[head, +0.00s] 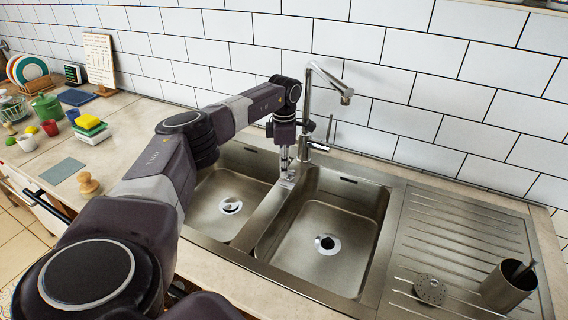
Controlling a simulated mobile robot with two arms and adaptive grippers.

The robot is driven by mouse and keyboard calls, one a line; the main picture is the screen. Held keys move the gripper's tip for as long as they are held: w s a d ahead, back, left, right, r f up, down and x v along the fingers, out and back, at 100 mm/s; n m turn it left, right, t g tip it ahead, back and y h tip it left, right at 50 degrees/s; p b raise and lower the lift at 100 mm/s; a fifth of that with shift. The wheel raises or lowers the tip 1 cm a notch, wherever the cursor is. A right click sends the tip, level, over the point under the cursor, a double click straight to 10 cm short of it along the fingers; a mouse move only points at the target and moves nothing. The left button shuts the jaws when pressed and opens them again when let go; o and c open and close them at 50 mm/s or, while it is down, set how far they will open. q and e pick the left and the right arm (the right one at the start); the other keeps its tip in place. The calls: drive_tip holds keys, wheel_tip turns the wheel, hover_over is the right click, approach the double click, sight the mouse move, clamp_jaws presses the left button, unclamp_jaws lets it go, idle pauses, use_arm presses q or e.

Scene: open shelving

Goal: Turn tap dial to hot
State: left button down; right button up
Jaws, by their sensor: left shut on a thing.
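The chrome tap (308,110) stands behind the double sink, its spout bent out to the right. Its upright thin lever (330,128) is on the right side of the tap body. My left gripper (287,178) points down just left of the tap body, over the back of the divider between the basins. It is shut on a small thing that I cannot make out. The lever stands apart from the gripper, on the far side of the tap body. My right gripper is out of view.
The left basin (210,208) and right basin (335,225) are empty. A ribbed drainboard (445,235) to the right holds a metal cup (505,288) and a round strainer (430,290). A tiled wall is close behind the tap.

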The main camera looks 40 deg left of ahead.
use_arm(q)
drive_tip(key=c, duration=2.1)
unclamp_jaws()
drive_tip(key=shift+r, duration=0.1)
wheel_tip(320, 180, up, 12)
drive_tip(key=shift+f, duration=0.1)
